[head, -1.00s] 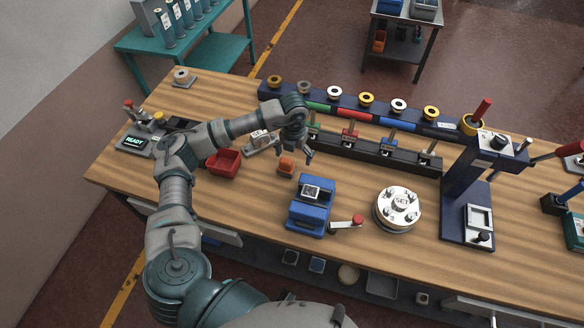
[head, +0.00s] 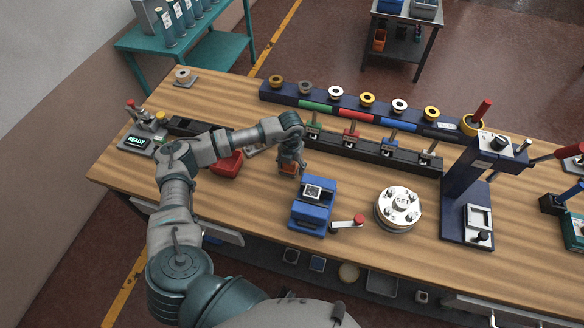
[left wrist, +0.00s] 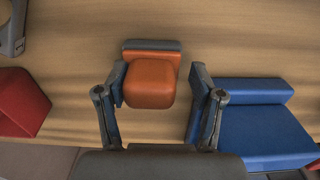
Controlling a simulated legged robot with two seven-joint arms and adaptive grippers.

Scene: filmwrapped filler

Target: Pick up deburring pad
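The deburring pad, taken to be the small orange block with a grey backing, sits on the wooden bench; it shows in the left wrist view (left wrist: 150,82) and partly in the head view (head: 287,169). My left gripper (head: 290,165) is low over it and hides part of it. In the left wrist view my left gripper (left wrist: 158,76) is open, with one finger on each side of the pad. The left finger is very close to the pad; whether it touches I cannot tell. A gap shows at the right finger. My right gripper is not in view.
A blue vise (head: 312,210) stands just right of the pad, close to my right-hand finger in the wrist view. A red bin (head: 226,166) is to the left. A dark rack (head: 370,153) with stamps runs behind. A round silver fixture (head: 398,209) stands farther right.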

